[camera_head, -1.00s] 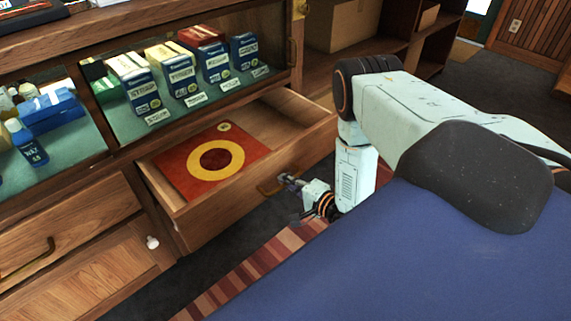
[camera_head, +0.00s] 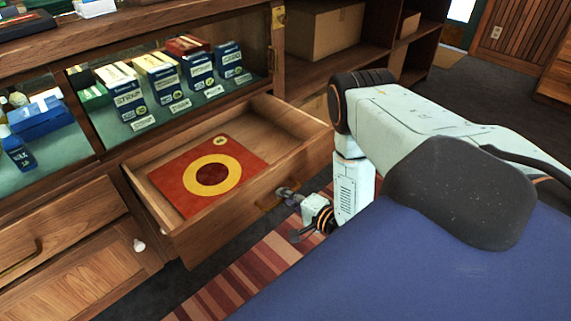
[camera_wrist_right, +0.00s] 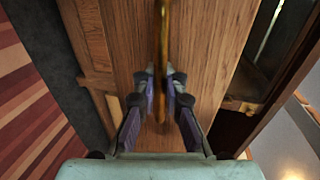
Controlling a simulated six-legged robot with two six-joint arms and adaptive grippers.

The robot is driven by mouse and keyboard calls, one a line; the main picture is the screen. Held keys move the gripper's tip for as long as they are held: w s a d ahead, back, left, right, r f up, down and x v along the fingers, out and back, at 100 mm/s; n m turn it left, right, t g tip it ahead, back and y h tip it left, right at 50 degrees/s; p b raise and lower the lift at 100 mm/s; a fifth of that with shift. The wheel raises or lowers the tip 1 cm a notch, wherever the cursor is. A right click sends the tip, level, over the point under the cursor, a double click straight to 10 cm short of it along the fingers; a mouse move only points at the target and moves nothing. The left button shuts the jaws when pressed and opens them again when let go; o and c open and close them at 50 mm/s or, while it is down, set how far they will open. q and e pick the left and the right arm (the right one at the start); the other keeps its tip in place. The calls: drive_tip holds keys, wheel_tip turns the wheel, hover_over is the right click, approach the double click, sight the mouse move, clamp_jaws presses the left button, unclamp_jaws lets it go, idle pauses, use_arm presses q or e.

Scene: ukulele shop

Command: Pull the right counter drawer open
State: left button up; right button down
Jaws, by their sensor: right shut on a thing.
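The right counter drawer (camera_head: 225,222) stands pulled out from the counter in the head view. A red mat or card with a yellow ring (camera_head: 240,172) lies inside it. My right gripper (camera_head: 284,194) is at the drawer's front, shut on its brass handle (camera_head: 266,204). In the right wrist view the two fingers (camera_wrist_right: 161,88) close on either side of the brass bar (camera_wrist_right: 162,40), in front of the wooden drawer face (camera_wrist_right: 215,45). My left gripper is in neither view.
A glass display with several boxes (camera_head: 165,75) is above the drawer. A left drawer (camera_head: 40,235) and a cupboard door with a white knob (camera_head: 139,245) are shut beside it. A striped rug (camera_head: 250,275) lies on the floor below. Shelves with a cardboard box (camera_head: 325,32) stand behind.

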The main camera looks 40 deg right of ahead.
drive_tip(key=shift+r, duration=0.1)
drive_tip(key=c, duration=1.4)
unclamp_jaws()
drive_tip(key=shift+c, duration=0.2)
drive_tip(key=shift+s, duration=0.15)
drive_tip(key=a+v, duration=0.1)
drive_tip(key=v, duration=1)
drive_tip(key=shift+s+d, duration=0.4)
drive_tip(key=shift+d, duration=0.05)
